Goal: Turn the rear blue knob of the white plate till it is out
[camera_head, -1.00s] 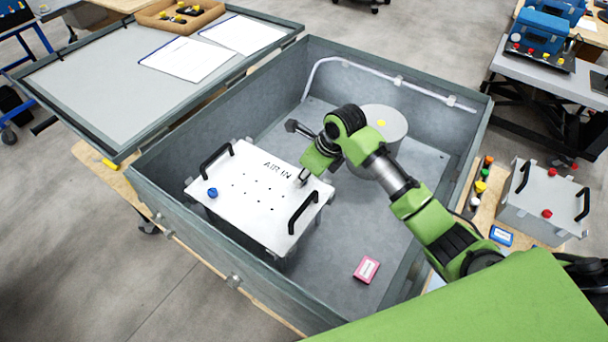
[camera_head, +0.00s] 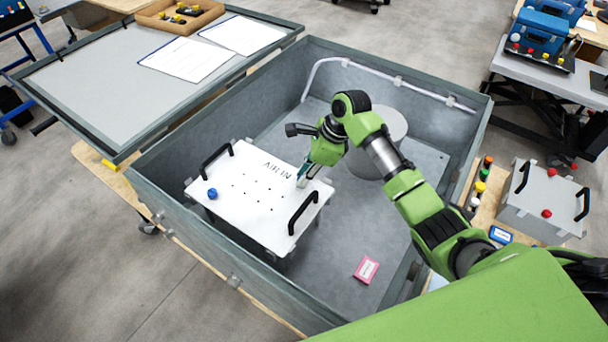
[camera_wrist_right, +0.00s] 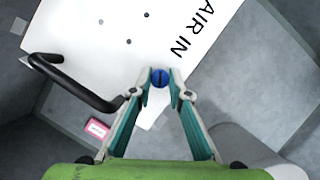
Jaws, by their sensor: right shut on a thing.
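The white plate (camera_head: 235,205) lies inside the grey open case, with "AIR IN" printed on it and a black handle at each end. A blue knob (camera_head: 212,193) stands at its left end. My right gripper (camera_head: 300,182) points down at the plate's far right edge. In the right wrist view the rear blue knob (camera_wrist_right: 160,78) sits between the tips of my right gripper (camera_wrist_right: 160,79), which are shut on it. In the head view this knob is hidden by the gripper. Whether the knob is still in the plate I cannot tell. My left gripper is not in view.
The case wall (camera_head: 215,258) surrounds the plate. A round grey drum (camera_head: 385,135) stands behind my right arm. A pink-edged label card (camera_head: 366,269) lies on the case floor. A grey box with red knobs (camera_head: 540,205) stands outside at right.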

